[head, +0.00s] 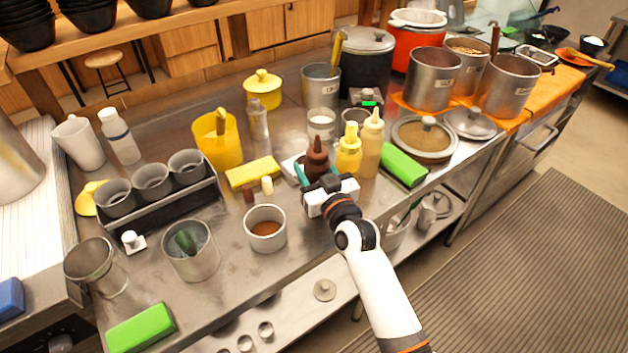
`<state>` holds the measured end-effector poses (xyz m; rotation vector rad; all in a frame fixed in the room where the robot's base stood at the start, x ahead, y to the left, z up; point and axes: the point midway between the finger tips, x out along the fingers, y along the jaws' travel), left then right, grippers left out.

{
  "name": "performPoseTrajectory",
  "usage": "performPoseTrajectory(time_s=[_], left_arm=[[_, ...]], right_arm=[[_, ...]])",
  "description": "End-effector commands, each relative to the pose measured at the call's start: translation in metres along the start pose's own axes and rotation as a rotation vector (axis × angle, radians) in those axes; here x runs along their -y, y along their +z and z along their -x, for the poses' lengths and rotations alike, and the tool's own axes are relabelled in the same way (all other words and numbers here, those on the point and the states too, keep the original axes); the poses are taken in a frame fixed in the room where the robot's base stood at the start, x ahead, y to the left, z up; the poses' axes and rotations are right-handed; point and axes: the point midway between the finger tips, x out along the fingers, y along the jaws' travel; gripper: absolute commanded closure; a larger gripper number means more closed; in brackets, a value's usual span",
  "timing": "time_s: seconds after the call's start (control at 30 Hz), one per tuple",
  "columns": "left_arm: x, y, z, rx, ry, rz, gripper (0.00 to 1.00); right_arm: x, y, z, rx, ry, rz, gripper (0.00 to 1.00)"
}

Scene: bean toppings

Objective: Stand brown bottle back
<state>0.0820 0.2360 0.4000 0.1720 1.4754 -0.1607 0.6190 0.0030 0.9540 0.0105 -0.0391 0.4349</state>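The brown bottle (316,158) stands upright, or close to it, on the steel counter, left of a yellow bottle (349,152) and a tan bottle (371,142). My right gripper (318,176) is at the brown bottle's lower part. One teal finger is along the bottle's left side; the other finger is largely hidden. I cannot tell whether the fingers press on the bottle. The bottle's base is hidden behind the gripper. My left gripper is not in view.
A yellow sponge (253,173) and a pot of brown sauce (265,228) are to the left. A green block (403,164) and a lidded pan (424,139) are to the right. Small brown and cream items stand near the sponge.

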Motion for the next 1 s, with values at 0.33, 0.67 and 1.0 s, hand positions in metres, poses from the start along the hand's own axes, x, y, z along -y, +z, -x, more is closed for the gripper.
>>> performPoseTrajectory(time_s=[0.33, 0.67, 1.0], left_arm=[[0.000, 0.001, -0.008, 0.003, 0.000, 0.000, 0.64], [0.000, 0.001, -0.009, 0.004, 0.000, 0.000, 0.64], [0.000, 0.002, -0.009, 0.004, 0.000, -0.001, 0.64]], right_arm=[[0.000, -0.008, 0.000, 0.002, -0.001, 0.001, 0.55], [0.000, -0.010, 0.000, 0.000, 0.000, 0.001, 0.39], [0.000, -0.010, 0.030, -0.002, -0.001, 0.002, 0.39]])
